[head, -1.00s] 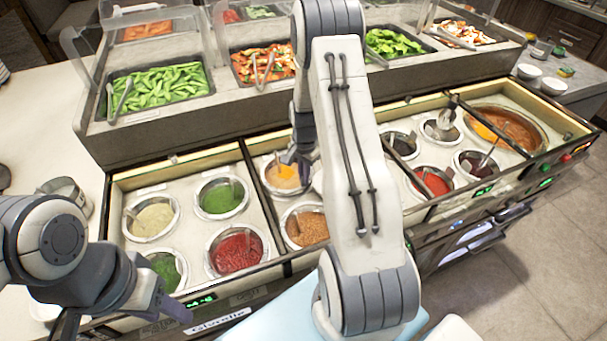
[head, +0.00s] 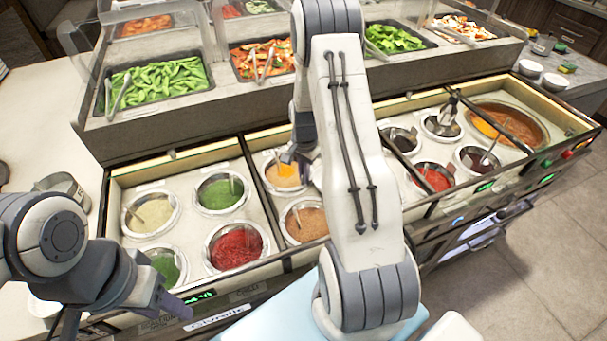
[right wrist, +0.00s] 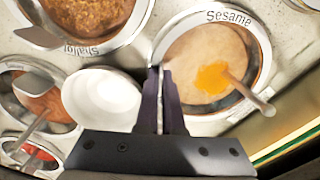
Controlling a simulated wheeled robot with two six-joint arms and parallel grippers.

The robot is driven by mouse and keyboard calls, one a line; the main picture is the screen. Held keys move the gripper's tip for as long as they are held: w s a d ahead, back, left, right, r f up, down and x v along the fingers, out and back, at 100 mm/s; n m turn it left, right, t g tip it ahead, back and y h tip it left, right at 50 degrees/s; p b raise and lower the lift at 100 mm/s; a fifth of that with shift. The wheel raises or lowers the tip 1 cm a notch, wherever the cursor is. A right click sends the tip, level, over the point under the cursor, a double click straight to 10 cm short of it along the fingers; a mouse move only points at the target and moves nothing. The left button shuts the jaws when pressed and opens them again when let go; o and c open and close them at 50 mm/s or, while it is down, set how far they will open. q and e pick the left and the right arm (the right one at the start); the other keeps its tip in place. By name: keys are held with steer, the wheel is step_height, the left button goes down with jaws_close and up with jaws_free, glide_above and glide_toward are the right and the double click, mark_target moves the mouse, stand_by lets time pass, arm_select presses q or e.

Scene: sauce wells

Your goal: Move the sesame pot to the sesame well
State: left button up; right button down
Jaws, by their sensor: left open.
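The sesame pot (head: 279,171) holds pale sauce with an orange patch and a spoon. In the right wrist view the pot (right wrist: 186,66) sits within the ring labelled Sesame (right wrist: 227,18), the sesame well, with a dark gap along its right side. My right gripper (right wrist: 161,75) has its fingers nearly together at the pot's left rim, apparently pinching it. In the head view my right arm partly hides the right gripper (head: 302,168) and the pot's right side. My left gripper (head: 180,303) is open and empty at the counter's front left.
A brown-filled pot marked Shallot (right wrist: 95,15) and a white rounded surface (right wrist: 102,98) lie close to the right gripper. Wells with green (head: 220,194) and red (head: 237,247) fillings are to the left. A raised shelf with food trays (head: 160,85) stands behind.

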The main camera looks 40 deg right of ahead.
steer(key=shift+f, duration=0.1)
stand_by(0.3)
steer(key=shift+c, duration=1.6)
jaws_free()
steer(key=shift+s+f, duration=0.1)
step_height(320, 180, up, 11)
steer(key=p, duration=0.8)
steer(key=shift+a, duration=0.1)
